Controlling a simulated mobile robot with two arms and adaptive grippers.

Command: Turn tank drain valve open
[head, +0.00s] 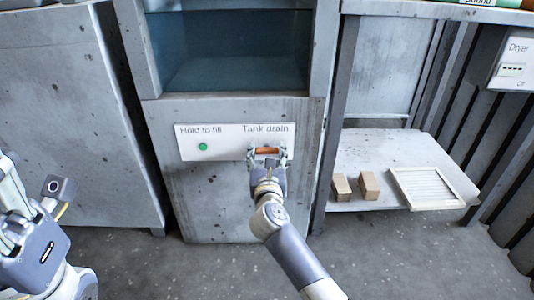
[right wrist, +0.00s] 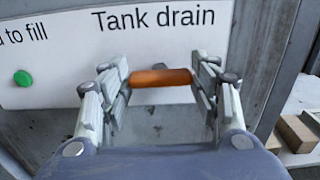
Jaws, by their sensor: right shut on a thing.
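The tank drain valve handle (head: 267,151) is a short orange bar on the white panel (head: 225,143), under the words "Tank drain". It lies horizontal and also shows in the right wrist view (right wrist: 160,78). My right gripper (head: 267,156) is shut on the handle, with one finger at each end of the bar. In the right wrist view the fingers (right wrist: 160,84) stand on either side of it. The tank (head: 230,50) above holds bluish water behind a clear front. Part of my left arm shows at the lower left; its finger state is unclear.
A green button (head: 203,146) sits left of the handle under "Hold to fill". A shelf (head: 365,145) at the right holds two brown blocks (head: 369,185) and a white slatted filter (head: 427,187). A dryer switch box (head: 512,65) is at the upper right. The floor in front is clear.

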